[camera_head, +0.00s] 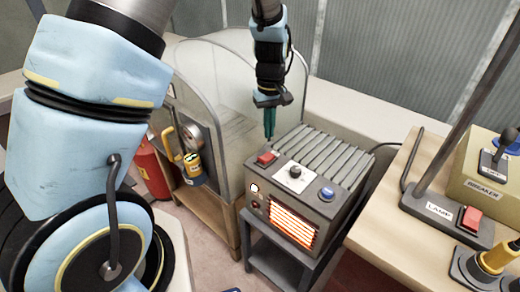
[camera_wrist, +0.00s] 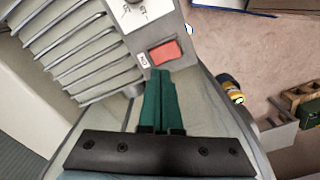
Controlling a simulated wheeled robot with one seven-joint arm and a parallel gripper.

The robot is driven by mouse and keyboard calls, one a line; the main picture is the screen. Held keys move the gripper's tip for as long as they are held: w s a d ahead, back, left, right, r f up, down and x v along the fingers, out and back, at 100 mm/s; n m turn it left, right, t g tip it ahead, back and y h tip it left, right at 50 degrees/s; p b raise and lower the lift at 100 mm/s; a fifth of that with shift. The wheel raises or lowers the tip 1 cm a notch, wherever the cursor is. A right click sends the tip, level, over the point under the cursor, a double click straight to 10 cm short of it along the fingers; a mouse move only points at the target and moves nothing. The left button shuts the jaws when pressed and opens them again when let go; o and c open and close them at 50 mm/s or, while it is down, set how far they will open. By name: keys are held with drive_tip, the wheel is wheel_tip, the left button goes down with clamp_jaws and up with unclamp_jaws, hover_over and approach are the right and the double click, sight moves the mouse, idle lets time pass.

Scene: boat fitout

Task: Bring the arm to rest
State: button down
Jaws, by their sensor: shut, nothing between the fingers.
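My gripper (camera_head: 270,122) points down at the left rear of a grey heater-like box, with its dark green fingers together and nothing between them. The fingers also show in the wrist view (camera_wrist: 160,100), shut, with their tips just by a red rocker switch (camera_wrist: 165,53). In the head view the red switch (camera_head: 267,158) is on the box's top left, close to the fingertips. I cannot tell whether they touch. The box (camera_head: 335,158) has a ribbed top, a centre dial (camera_head: 295,172), a blue button (camera_head: 326,194) and a glowing orange grille (camera_head: 294,225).
A clear curved screen (camera_head: 215,90) stands left of and behind the gripper. A bench (camera_head: 385,235) on the right carries a lamp base (camera_head: 440,215) with a red switch and a breaker box (camera_head: 490,170). A red extinguisher (camera_head: 150,170) stands at the left.

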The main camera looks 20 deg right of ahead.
drive_tip(key=shift+a, duration=0.1)
drive_tip(key=w+a+r, duration=0.2)
drive_tip(key=a+r, duration=0.3)
drive_tip(key=a, duration=0.8)
drive_tip(key=s+a+r, duration=0.2)
drive_tip(key=s+a, duration=0.1)
drive_tip(key=a, duration=0.5)
drive_tip(key=s+a+r+m+t, duration=0.1)
drive_tip(key=s+a+r, duration=0.2)
drive_tip(key=a, duration=0.6)
drive_tip(key=shift+t, duration=0.3)
